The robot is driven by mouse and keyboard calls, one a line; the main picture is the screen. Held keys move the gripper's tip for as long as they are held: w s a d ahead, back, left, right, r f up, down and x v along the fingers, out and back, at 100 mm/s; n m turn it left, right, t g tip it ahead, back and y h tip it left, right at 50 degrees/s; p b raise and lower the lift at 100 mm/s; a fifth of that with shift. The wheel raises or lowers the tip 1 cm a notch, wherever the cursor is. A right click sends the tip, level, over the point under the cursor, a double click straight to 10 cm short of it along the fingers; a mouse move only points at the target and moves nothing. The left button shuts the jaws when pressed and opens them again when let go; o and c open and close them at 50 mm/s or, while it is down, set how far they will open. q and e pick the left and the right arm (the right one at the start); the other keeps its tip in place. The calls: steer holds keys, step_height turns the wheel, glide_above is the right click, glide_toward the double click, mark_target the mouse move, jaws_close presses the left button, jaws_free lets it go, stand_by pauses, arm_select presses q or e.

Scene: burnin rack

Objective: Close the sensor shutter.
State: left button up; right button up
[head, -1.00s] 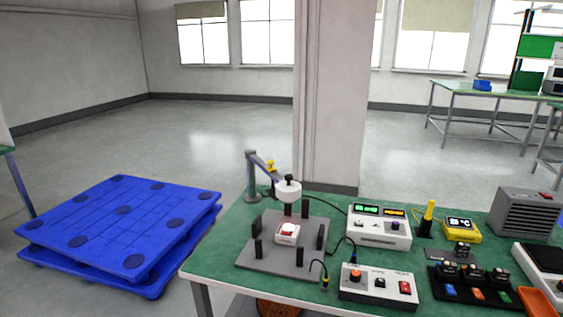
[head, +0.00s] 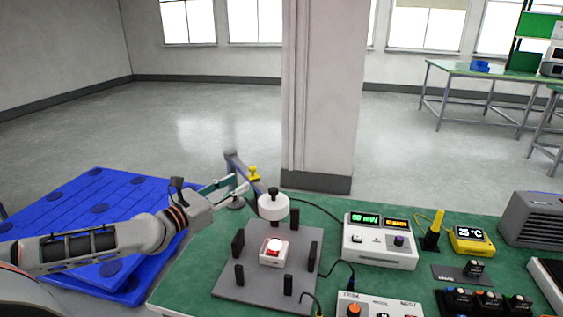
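A white cylindrical head with a black top knob (head: 273,205) hangs over the grey plate from a swing arm on a grey post (head: 231,162). A yellow knob (head: 253,173) shows beside that arm. On the plate sits a small white and red unit with a white dome (head: 274,248). No part is labelled as the sensor shutter, so I cannot tell which one it is. My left gripper (head: 241,182) reaches in from the left, its two fingers apart with nothing between them. Its tips are close to the swing arm; contact is unclear. My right gripper is out of view.
Black posts stand around the unit on the grey plate (head: 232,284). A white meter box (head: 380,251) with lit displays stands right of it, and a control box (head: 370,305) in front. A yellow thermometer (head: 471,240) is farther right. Blue pallets (head: 60,215) lie left of the table.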

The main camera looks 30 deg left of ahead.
mark_target(250, 170)
arm_select(q)
steer(key=shift+n, duration=0.7)
steer(key=shift+a+r+p+x, duration=0.2)
steer(key=shift+p+x, duration=0.1)
steer(key=shift+x, duration=1.15)
steer(key=shift+a+r+p+x, duration=0.1)
steer(key=shift+r+p+x, duration=0.2)
steer(key=shift+x, duration=1.2)
steer(key=shift+a+r+p+x, duration=0.2)
steer(key=shift+p+x, duration=0.15)
steer(key=shift+x, duration=1.1)
steer(key=shift+w+f, duration=0.1)
jaws_close()
